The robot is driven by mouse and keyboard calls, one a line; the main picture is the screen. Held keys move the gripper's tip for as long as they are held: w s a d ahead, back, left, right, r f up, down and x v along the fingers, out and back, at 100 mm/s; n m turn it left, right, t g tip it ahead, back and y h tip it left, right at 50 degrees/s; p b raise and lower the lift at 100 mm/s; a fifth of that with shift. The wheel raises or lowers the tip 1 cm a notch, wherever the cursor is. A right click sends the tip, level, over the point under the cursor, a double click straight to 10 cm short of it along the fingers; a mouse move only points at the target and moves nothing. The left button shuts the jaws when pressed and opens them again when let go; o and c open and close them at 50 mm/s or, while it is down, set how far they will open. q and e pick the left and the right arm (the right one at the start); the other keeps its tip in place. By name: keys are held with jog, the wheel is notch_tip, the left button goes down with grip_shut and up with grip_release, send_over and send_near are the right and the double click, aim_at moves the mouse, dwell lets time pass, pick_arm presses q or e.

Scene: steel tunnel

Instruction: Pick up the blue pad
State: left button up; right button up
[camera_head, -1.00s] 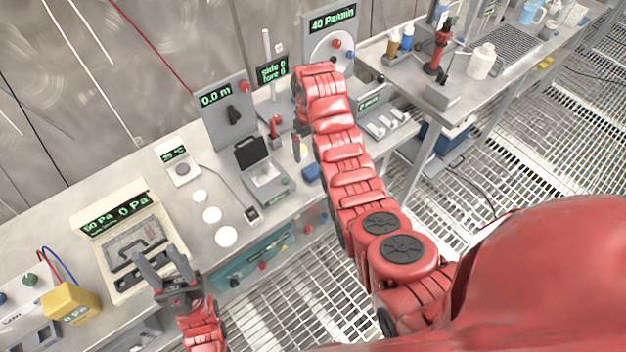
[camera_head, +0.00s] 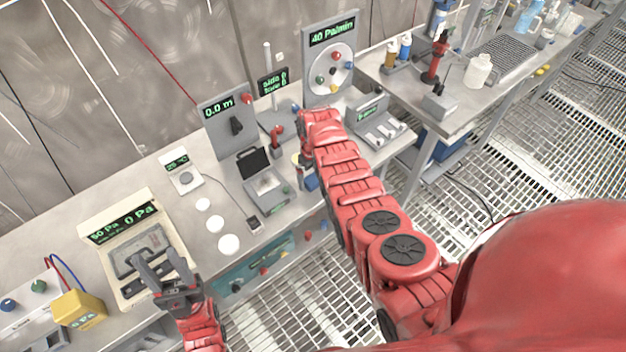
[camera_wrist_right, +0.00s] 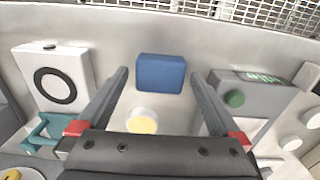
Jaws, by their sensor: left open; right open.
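The blue pad (camera_head: 312,183) lies on the bench near its front edge, partly hidden by my right arm in the head view. In the right wrist view the blue pad (camera_wrist_right: 161,65) shows as a rounded block ahead, between the lines of my fingers. My right gripper (camera_wrist_right: 159,80) is open and empty. It is over the bench; in the head view its fingers are mostly hidden by the arm. My left gripper (camera_head: 160,260) is open and empty at the front of the cream pressure device (camera_head: 158,292).
A round piece with a yellow top (camera_wrist_right: 142,121) stands between my right fingers, nearer than the pad. A grey box with a green button (camera_wrist_right: 245,95) is to the right, a white box with a black ring (camera_wrist_right: 55,80) to the left. Bare bench lies around the pad.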

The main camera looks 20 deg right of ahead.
aim_at(313, 179)
jog(key=c, duration=1.4)
jog(key=shift+r, duration=0.1)
jog(key=shift+r+b, duration=0.4)
jog(key=shift+r, duration=0.05)
notch_tip(313, 179, up, 2)
jog(key=shift+r+b, duration=0.1)
jog(key=shift+b, duration=0.65)
jog(key=s, duration=0.2)
jog(key=s+a, duration=0.1)
jog(key=shift+s+r+p, duration=0.25)
jog(key=shift+r+p, duration=0.1)
jog(key=shift+r, duration=0.05)
jog(key=s+a+p, duration=0.3)
jog(key=s+p, duration=0.6)
jog(key=s, duration=0.3)
jog(key=shift+a+r, duration=0.2)
jog(key=shift+r, duration=0.2)
